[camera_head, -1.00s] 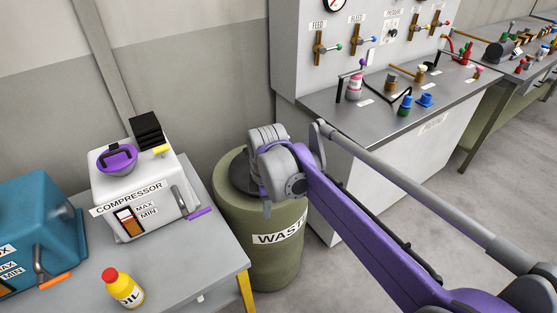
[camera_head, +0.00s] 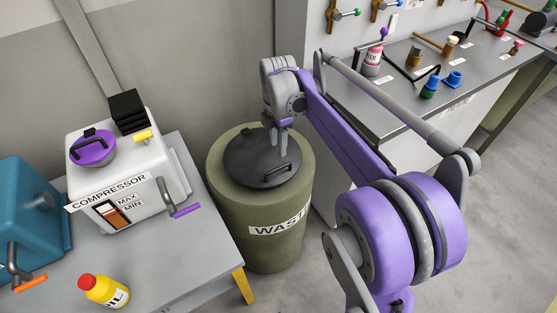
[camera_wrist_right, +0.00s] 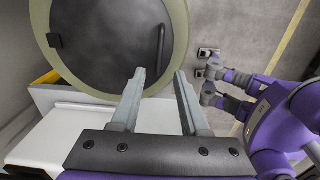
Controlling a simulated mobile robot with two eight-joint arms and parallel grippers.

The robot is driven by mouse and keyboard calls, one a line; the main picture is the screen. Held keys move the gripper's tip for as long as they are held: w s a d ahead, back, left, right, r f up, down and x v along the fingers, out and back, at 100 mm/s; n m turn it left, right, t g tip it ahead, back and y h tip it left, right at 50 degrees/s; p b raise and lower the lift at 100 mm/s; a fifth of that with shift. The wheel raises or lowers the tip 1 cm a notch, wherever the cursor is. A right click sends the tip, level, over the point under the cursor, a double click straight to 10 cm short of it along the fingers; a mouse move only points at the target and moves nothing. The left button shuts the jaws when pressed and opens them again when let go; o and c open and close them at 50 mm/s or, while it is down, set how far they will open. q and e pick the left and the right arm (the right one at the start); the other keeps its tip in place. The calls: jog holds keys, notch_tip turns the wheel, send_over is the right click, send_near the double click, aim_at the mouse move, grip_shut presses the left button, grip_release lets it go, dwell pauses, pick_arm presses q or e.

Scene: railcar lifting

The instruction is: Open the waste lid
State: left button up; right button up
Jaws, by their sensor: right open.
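The waste bin (camera_head: 255,225) is an olive drum labelled WASTE. Its dark round lid (camera_head: 240,165) lies flat and shut on top, with a raised bar handle (camera_head: 277,175). My right gripper (camera_head: 278,150) is open and empty, fingers pointing down over the lid beside the handle. In the right wrist view, the lid (camera_wrist_right: 105,45) fills the upper left. The handle (camera_wrist_right: 160,47) lies just beyond the gap between the open fingertips (camera_wrist_right: 159,76). The fingers appear clear of the handle. My left gripper does not show clearly in either view.
The table (camera_head: 205,255) at left holds a white compressor (camera_head: 120,165), a teal box (camera_head: 25,215) and a yellow oil bottle (camera_head: 105,290). A grey workbench (camera_head: 400,100) with valves and bottles stands at right. The wall is close behind the bin.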

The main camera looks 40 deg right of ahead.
aim_at(278, 168)
notch_tip(278, 168, down, 9)
jog(key=shift+f+b, duration=0.15)
jog(key=shift+b, duration=0.25)
jog(key=shift+c, duration=0.3)
grip_shut()
dwell(1.0)
